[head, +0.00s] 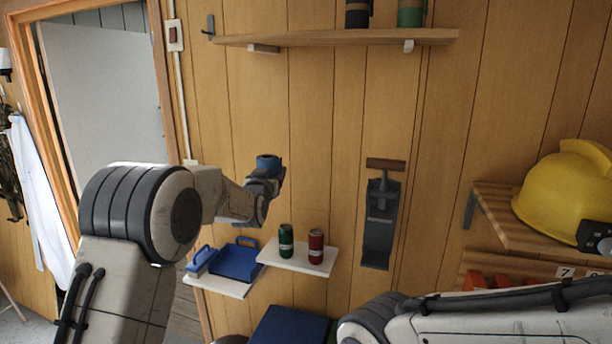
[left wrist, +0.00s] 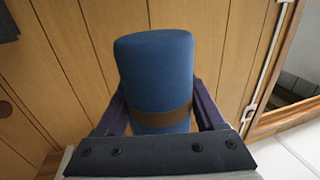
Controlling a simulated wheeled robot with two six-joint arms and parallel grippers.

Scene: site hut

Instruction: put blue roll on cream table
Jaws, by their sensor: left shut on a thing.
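The blue roll (head: 268,161) is held in the air by my left gripper (head: 266,178), in front of the plank wall. In the left wrist view the blue roll (left wrist: 156,72), with a brown band around its lower part, stands between the two fingers of my left gripper (left wrist: 161,112), which are shut on it. I cannot make out a cream table in either view. My right arm enters the head view at the lower right, but its gripper is out of view.
A pale shelf (head: 290,262) below holds a green can (head: 286,240) and a red can (head: 316,246). A lower pale shelf (head: 218,286) holds a blue tray (head: 237,262). A wooden shelf (head: 340,38) is above. A yellow helmet (head: 566,190) sits at right.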

